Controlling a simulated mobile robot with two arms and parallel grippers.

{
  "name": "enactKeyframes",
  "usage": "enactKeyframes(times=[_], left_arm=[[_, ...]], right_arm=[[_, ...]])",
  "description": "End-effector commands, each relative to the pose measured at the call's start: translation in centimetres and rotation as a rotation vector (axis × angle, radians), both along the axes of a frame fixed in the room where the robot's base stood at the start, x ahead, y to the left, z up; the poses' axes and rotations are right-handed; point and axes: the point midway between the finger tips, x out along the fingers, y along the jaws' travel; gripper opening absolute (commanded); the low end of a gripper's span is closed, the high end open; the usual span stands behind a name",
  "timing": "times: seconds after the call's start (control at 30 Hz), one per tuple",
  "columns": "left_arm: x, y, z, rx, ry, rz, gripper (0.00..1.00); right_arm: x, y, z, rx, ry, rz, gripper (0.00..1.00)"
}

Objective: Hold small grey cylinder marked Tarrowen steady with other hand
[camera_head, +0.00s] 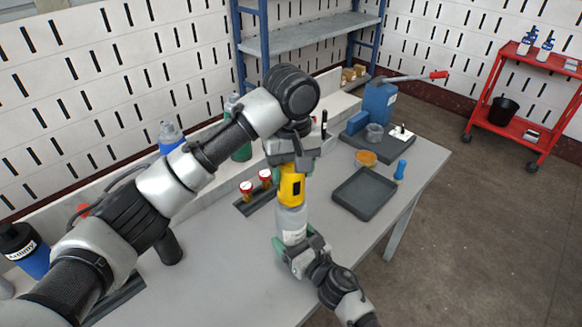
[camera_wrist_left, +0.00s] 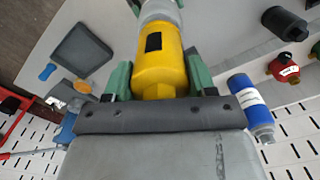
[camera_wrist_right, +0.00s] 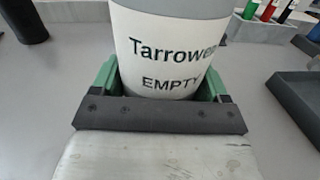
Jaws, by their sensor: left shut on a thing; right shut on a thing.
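The small grey cylinder (camera_head: 292,222) stands upright near the front of the bench, with a yellow device (camera_head: 291,188) on its top. Its white label, reading "Tarrowen EMPTY", shows in the right wrist view (camera_wrist_right: 165,62). My right gripper (camera_head: 292,246) is shut around the cylinder's body from the front, green fingers on both sides. My left gripper (camera_head: 291,166) reaches down from above and is shut on the yellow device, which also shows between its green fingers in the left wrist view (camera_wrist_left: 160,65). The cylinder's base is hidden behind the right gripper.
A red cart (camera_head: 490,137) stands beyond the bench.

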Motion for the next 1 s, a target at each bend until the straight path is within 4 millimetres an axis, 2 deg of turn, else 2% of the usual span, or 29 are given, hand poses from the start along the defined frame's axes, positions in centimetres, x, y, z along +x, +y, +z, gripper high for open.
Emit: enactKeyframes(times=[0.17, 0.5, 0.87, 1.0], left_arm=[[-0.01, -0.01, 0.00, 0.000, 0.000, 0.041, 0.23], [-0.01, -0.01, 0.04, 0.000, 0.000, 0.482, 0.23], [-0.01, -0.01, 0.04, 0.000, 0.000, 0.527, 0.23], [0.00, -0.01, 0.06, 0.000, 0.000, 0.650, 0.23]], right_arm=[[0.01, -0.01, -0.01, 0.001, 0.001, 0.000, 0.47], [0.01, -0.01, -0.02, 0.001, 0.001, 0.000, 0.47], [0.01, -0.01, -0.02, 0.001, 0.001, 0.000, 0.47], [0.01, -0.01, -0.01, 0.000, 0.000, 0.000, 0.47]])
